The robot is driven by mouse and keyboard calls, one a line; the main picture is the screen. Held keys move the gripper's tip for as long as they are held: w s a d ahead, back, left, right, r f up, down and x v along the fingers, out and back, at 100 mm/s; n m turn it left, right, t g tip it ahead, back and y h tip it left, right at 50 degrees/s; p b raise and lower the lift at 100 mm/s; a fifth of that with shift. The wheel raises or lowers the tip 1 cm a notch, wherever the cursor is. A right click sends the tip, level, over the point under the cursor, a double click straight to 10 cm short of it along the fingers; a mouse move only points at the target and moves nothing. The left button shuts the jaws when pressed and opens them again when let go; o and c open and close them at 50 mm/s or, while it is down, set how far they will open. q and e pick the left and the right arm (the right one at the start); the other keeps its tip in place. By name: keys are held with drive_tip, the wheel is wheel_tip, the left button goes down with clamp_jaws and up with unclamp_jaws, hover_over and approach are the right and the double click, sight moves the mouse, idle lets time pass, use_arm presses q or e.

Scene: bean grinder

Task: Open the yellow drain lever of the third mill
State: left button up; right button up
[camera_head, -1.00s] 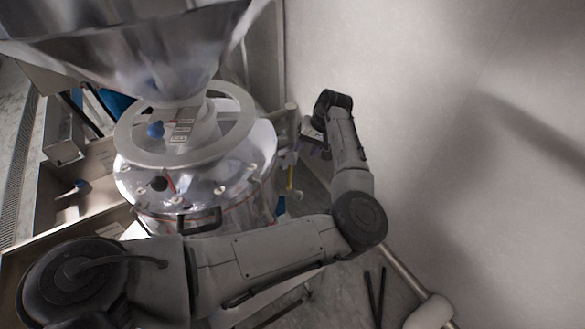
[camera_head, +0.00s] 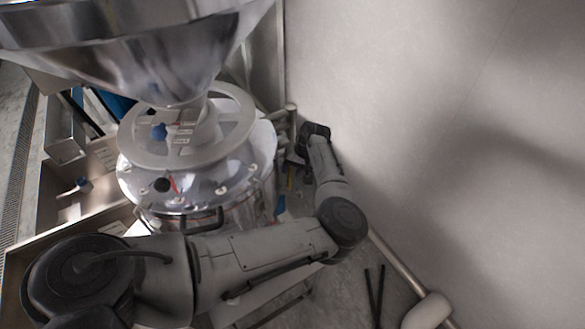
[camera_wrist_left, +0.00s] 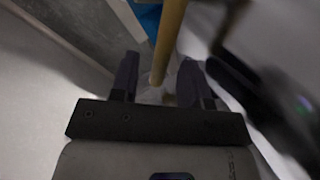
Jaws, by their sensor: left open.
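The yellow drain lever (camera_wrist_left: 170,40) is a long rod in the left wrist view. It runs down from the top edge to the gap between my left gripper's fingers (camera_wrist_left: 158,72), which stand apart. I cannot tell whether either finger touches it. In the head view only a small bit of the lever (camera_head: 290,178) shows, beside the mill (camera_head: 225,180). The mill is a shiny metal drum with a grey ring on its lid. My left gripper (camera_head: 299,163) hangs at its right side, mostly hidden by the wrist. My right gripper is out of view.
A pale wall (camera_head: 450,130) stands close on the right of my arm. A large metal funnel (camera_head: 150,50) rises above the mill. A rail (camera_head: 400,270) runs along the wall's foot. A blue part (camera_wrist_left: 148,18) shows beside the lever.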

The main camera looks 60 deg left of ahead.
use_arm(q)
drive_tip(key=shift+c, duration=0.2)
clamp_jaws()
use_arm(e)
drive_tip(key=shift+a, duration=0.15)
